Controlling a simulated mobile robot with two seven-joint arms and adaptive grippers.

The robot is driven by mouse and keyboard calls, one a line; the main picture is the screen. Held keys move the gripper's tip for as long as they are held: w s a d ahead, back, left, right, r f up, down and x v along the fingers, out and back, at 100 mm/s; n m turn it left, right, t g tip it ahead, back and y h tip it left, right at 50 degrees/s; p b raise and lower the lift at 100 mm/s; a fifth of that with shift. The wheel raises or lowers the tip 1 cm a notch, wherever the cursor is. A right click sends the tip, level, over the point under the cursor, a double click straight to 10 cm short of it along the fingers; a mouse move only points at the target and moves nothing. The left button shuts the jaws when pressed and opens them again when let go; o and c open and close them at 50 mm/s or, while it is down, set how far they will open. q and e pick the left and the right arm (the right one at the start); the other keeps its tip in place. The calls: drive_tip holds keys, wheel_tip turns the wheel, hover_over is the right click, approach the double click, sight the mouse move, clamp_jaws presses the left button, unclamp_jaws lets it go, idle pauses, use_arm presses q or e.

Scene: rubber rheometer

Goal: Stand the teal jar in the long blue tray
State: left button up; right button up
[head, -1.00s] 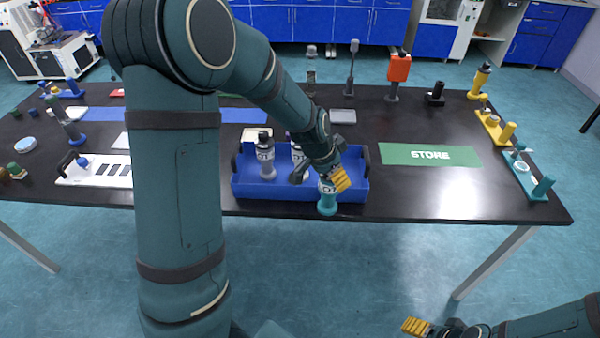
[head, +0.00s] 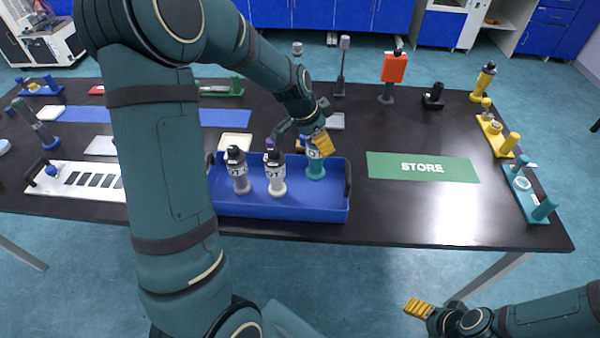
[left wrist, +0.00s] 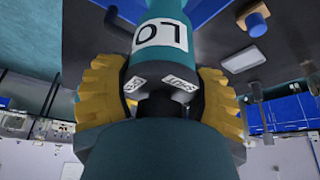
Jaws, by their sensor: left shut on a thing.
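The teal jar (head: 316,170) has a white label and is roughly upright at the right end of the long blue tray (head: 285,207), inside its walls in the head view. I cannot tell whether its base touches the tray floor. My left gripper (head: 322,144) is shut on the upper part of the jar. In the left wrist view, the yellow fingers of the left gripper (left wrist: 160,92) sit on both sides of the jar (left wrist: 165,12), near its dark neck. My right gripper (head: 418,308) is off the table's front edge at lower right, and its opening is unclear.
Two grey-white jars with dark caps, one (head: 240,178) and another (head: 277,182), stand in the tray left of the teal jar. A green STORE mat (head: 422,167) lies clear to the right. A white slotted tray (head: 75,181) lies left. Upright tools stand behind the blue tray.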

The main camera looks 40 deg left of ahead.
sight(317, 163)
use_arm(q)
drive_tip(key=f, duration=0.4)
drive_tip(key=shift+s+f, duration=0.15)
drive_tip(key=shift+s, duration=0.05)
wheel_tip(317, 163, down, 3)
drive_tip(key=shift+f+b, duration=0.15)
drive_tip(key=shift+b, duration=0.35)
drive_tip(key=shift+f, duration=0.4)
use_arm(e)
drive_tip(key=shift+s+a+f, duration=0.1)
drive_tip(key=shift+s+f, duration=0.25)
drive_tip(key=shift+f, duration=0.25)
use_arm(q)
drive_tip(key=o, duration=1.4)
drive_tip(key=shift+f, duration=0.1)
use_arm(e)
drive_tip(key=shift+f, duration=0.15)
